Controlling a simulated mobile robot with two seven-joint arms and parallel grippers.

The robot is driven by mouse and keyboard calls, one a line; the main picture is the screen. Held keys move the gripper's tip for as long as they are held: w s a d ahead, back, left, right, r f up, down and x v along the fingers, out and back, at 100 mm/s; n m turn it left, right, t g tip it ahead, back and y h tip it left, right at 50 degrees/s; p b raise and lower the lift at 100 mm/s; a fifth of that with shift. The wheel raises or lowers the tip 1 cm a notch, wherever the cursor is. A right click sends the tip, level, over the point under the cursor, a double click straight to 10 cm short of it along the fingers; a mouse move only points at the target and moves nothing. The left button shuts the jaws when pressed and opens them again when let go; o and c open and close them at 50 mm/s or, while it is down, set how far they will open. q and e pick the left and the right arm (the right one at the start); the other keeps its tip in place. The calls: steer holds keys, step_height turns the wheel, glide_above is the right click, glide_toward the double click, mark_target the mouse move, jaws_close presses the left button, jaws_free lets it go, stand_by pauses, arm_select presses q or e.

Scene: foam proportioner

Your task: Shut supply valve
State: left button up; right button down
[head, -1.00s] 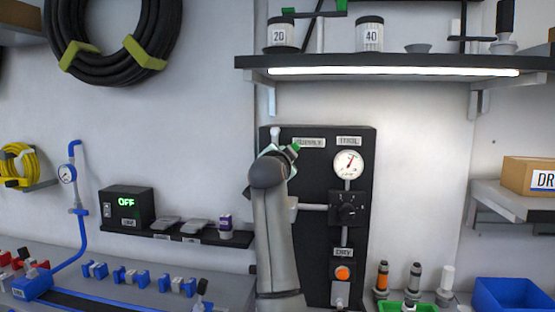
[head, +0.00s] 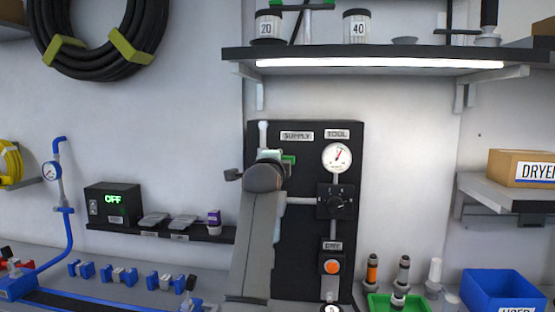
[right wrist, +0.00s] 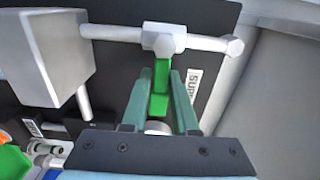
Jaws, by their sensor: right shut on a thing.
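The supply valve has a green lever (head: 288,160) on the black panel (head: 300,230), just below the SUPPLY label (head: 297,135). In the right wrist view the lever (right wrist: 159,92) stands at about a right angle to the white pipe (right wrist: 205,42) and its valve body (right wrist: 163,39). My right gripper (right wrist: 160,95) is shut on the lever, a finger on each side. In the head view my right arm hides most of the gripper and the valve body. My left gripper is not in view.
A pressure gauge (head: 337,157), a black knob (head: 337,202) and an orange button (head: 332,267) are right of my arm on the panel. A lit shelf (head: 385,61) overhangs above. A small shelf (head: 160,233) with boxes lies to the left.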

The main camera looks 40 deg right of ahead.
steer(key=shift+f, duration=0.15)
stand_by(0.3)
steer(key=c, duration=0.8)
jaws_free()
steer(key=b+v, duration=0.2)
steer(key=v, duration=1)
steer(key=shift+s+a+b, duration=0.15)
steer(key=shift+a+b, duration=0.05)
steer(key=shift+b, duration=0.15)
